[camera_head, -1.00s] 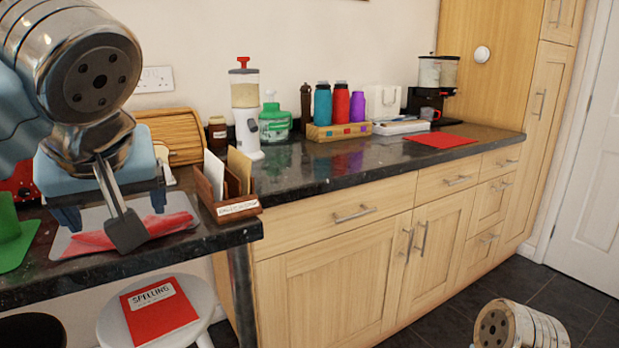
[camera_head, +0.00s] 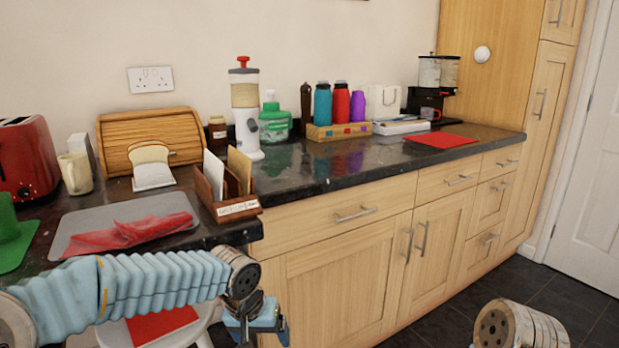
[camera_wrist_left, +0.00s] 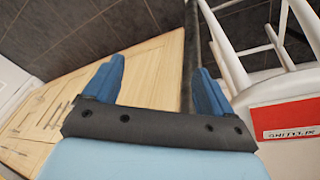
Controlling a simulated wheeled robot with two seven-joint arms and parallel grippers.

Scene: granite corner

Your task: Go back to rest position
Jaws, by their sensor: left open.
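My left gripper (camera_head: 256,330) is low in front of the base cabinets, below the counter edge, at the bottom of the head view. In the left wrist view its two blue fingers (camera_wrist_left: 158,85) stand apart with nothing between them. My right arm shows only as a metal joint at the bottom right of the head view, and its gripper is out of the picture. A red cloth (camera_head: 125,234) lies crumpled on a grey mat (camera_head: 75,216) on the near counter, apart from my left gripper.
A white stool (camera_head: 205,322) with a red book (camera_head: 160,326) stands under the counter; both show close by in the left wrist view. A letter holder (camera_head: 237,209) sits at the counter corner. A toaster (camera_head: 25,160), mug (camera_head: 74,174) and bread bin (camera_head: 190,135) stand behind.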

